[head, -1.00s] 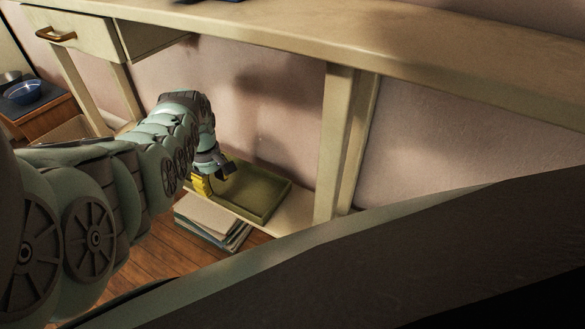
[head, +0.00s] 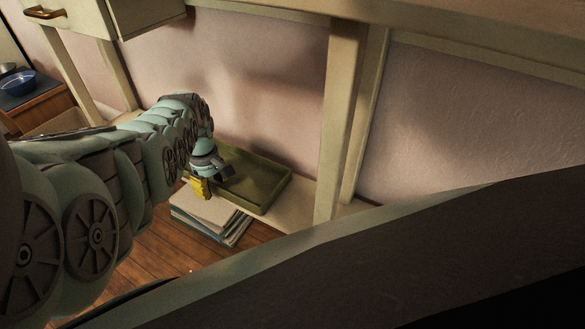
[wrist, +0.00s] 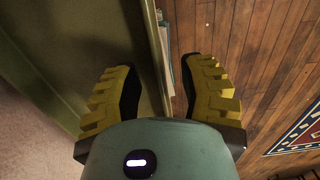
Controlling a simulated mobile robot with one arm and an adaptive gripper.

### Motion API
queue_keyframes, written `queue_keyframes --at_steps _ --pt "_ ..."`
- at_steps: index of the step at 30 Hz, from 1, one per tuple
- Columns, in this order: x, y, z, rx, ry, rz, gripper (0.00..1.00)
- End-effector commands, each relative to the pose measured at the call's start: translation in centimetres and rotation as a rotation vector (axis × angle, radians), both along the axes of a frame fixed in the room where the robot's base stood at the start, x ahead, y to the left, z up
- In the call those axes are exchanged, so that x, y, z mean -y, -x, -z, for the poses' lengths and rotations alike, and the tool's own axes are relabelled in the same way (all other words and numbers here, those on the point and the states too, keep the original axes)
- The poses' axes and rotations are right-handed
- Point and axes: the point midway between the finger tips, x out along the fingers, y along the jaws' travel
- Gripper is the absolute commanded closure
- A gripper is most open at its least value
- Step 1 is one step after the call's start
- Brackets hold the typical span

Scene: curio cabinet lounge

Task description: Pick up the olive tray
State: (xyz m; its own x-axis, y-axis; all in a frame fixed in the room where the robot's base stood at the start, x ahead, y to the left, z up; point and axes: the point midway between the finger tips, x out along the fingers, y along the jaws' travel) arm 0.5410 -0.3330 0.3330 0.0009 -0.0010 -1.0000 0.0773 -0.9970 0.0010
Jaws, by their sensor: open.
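The olive tray (head: 262,191) lies flat on the low pale shelf, a shallow rectangle with raised sides. My gripper (head: 201,187) is at its near left end, with yellow fingers pointing down, and my arm hides that end. In the wrist view my gripper (wrist: 160,75) is open and empty. The rim of the tray (wrist: 152,45) runs between the fingers. The left finger is over the inside of the tray and the right finger is outside it, above the floor. I cannot tell whether either finger touches the tray.
A stack of papers or books (head: 210,219) lies below the tray's front left side. A pale table leg (head: 331,130) stands right of the tray, and the desk top overhangs the shelf. A blue bowl (head: 20,82) sits on a wooden cabinet at far left. The floor in front is wooden.

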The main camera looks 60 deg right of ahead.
Motion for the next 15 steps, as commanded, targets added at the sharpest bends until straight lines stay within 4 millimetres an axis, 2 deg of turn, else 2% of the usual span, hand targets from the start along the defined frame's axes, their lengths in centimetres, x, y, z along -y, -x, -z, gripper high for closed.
queue_keyframes --at_steps 1,11,15 --pt "0.07 0.10 0.00 0.000 0.000 0.003 0.66" --pt "0.01 0.06 0.02 0.000 -0.001 0.001 1.00" --pt "0.00 0.04 0.01 0.000 -0.001 0.001 1.00"
